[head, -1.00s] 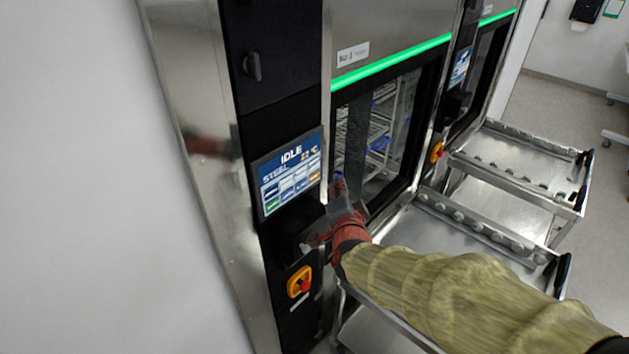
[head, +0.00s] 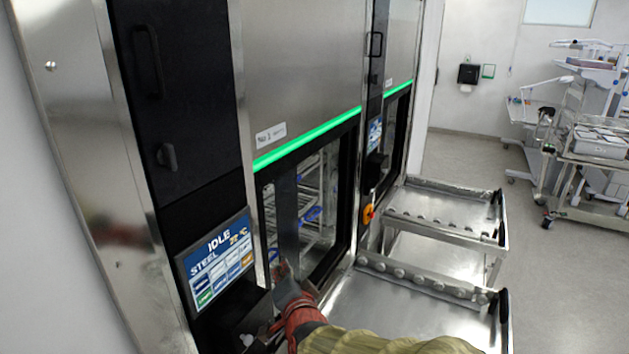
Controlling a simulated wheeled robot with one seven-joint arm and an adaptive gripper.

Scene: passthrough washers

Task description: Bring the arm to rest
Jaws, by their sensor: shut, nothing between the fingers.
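My gripper (head: 279,303) shows at the bottom middle of the head view, at the end of my arm in its yellowish sleeve and red cuff. It is shut and holds nothing that I can see. It is in front of the near washer (head: 300,60), just right of the control screen (head: 217,262) and by the lower left part of the glass door (head: 305,215). I cannot tell whether it touches the washer.
A steel roller trolley (head: 420,310) stands in front of the near washer, right of my arm. A second trolley (head: 445,208) stands beyond it. Racks and carts (head: 592,140) stand at the far right. The floor (head: 565,290) right of the trolleys is open.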

